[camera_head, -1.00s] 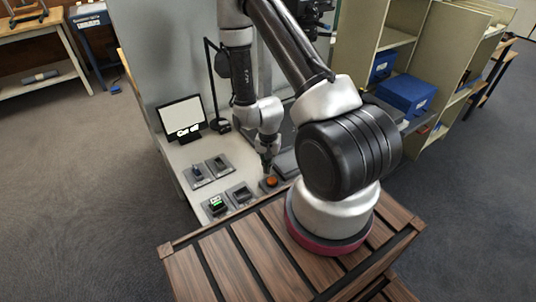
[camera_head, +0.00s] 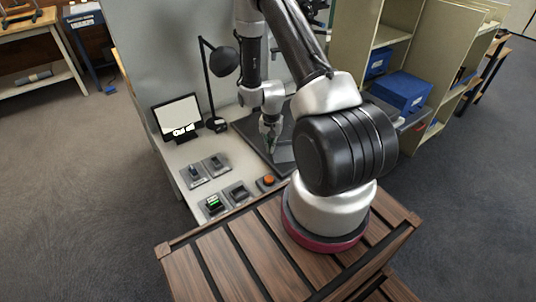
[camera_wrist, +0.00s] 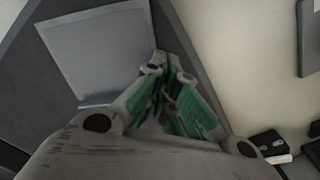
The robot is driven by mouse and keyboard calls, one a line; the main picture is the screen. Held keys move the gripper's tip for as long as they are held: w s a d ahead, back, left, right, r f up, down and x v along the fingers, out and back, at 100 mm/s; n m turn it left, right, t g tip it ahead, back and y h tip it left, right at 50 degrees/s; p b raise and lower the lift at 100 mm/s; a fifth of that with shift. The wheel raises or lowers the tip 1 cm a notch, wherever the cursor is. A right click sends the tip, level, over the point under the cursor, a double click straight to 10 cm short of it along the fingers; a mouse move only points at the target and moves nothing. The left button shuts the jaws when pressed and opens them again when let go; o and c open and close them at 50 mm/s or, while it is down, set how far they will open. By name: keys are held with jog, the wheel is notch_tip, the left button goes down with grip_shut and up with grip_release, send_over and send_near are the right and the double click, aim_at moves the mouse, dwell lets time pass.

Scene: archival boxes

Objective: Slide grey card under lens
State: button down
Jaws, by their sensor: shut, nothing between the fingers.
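The grey card (camera_wrist: 95,50) is a pale grey square lying on a darker grey board (camera_wrist: 45,100) in the wrist view. In the head view the board (camera_head: 250,137) is partly hidden by my arm. My gripper (camera_wrist: 165,65) is shut and empty, with green pads on its fingers. Its fingertips appear at the card's right edge in the wrist view; I cannot tell if they touch it. In the head view my gripper (camera_head: 270,147) points down over the board. A dark camera-like device (camera_head: 316,12), possibly holding the lens, is partly visible above.
A small screen (camera_head: 178,113) and a black lamp (camera_head: 224,62) stand at the back left of the white bench. Several switch panels (camera_head: 238,192) and an orange button (camera_head: 267,181) sit along its front left. Shelves with blue boxes (camera_head: 402,92) stand right.

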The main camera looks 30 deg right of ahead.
jog(key=w+d, duration=0.2)
jog(key=d, duration=0.1)
jog(key=shift+w, duration=0.4)
jog(key=shift+s, duration=0.1)
dwell(0.7)
